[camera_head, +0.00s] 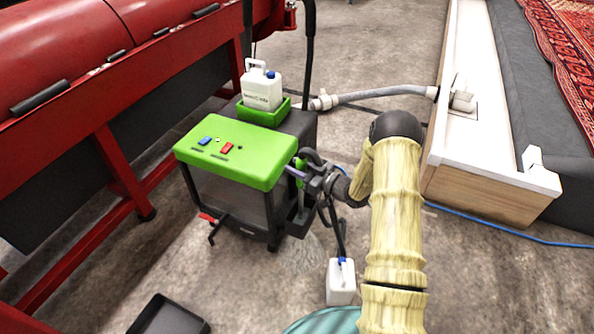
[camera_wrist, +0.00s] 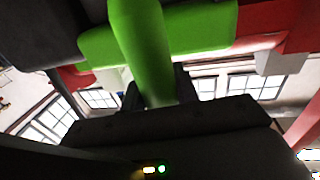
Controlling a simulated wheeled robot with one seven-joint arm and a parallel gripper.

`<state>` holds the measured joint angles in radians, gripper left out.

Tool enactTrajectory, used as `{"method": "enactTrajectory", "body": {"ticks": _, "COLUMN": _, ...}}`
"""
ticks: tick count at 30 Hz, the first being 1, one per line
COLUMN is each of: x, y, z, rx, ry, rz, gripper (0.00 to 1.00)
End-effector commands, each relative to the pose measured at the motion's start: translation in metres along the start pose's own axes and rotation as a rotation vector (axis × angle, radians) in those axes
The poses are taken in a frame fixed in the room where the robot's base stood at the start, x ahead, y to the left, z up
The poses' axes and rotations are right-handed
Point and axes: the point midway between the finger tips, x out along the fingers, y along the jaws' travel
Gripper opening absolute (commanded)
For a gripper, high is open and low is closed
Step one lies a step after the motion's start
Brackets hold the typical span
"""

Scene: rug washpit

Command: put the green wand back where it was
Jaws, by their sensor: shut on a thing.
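My gripper (camera_head: 311,179) is at the right side of the green-topped machine (camera_head: 232,152), close beside its edge. In the wrist view my gripper (camera_wrist: 158,95) is shut on the green wand (camera_wrist: 142,45), a thick smooth green cylinder that runs up from between the dark fingers. In the head view only a small green part of the wand (camera_head: 299,173) shows by the jaws; the rest is hidden or too small to tell. I cannot tell whether the wand touches the machine or a holder on it.
A white jug (camera_head: 262,90) sits in a green tray (camera_head: 264,117) behind the machine. A small white jug (camera_head: 341,283) stands on the floor below my arm. A black tray (camera_head: 168,317) lies front left. Red machinery (camera_head: 60,70) fills the left; a white-topped ledge (camera_head: 490,172) is at right.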

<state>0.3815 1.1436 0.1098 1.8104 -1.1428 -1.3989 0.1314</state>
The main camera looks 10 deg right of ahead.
Motion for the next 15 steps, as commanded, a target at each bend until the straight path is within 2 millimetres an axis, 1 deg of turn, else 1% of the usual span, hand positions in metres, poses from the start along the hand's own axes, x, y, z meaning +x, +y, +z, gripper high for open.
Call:
{"method": "enactTrajectory", "body": {"ticks": 1, "x": 0.0005, "y": 0.0004, "z": 0.0038, "rx": -0.002, "ry": 0.003, "rz": 0.0, "gripper": 0.08}}
{"method": "enactTrajectory", "body": {"ticks": 9, "x": 0.0005, "y": 0.0004, "z": 0.0032, "rx": -0.003, "ry": 0.003, "rz": 0.0, "gripper": 0.08}}
{"method": "enactTrajectory", "body": {"ticks": 10, "x": 0.0002, "y": 0.0002, "z": 0.0044, "rx": -0.002, "ry": 0.001, "rz": 0.0, "gripper": 0.32}}
{"method": "enactTrajectory", "body": {"ticks": 13, "x": 0.0002, "y": 0.0002, "z": 0.0041, "rx": -0.002, "ry": 0.001, "rz": 0.0, "gripper": 0.52}}
{"method": "enactTrajectory", "body": {"ticks": 15, "x": 0.0002, "y": 0.0002, "z": 0.0041, "rx": -0.002, "ry": 0.001, "rz": 0.0, "gripper": 0.52}}
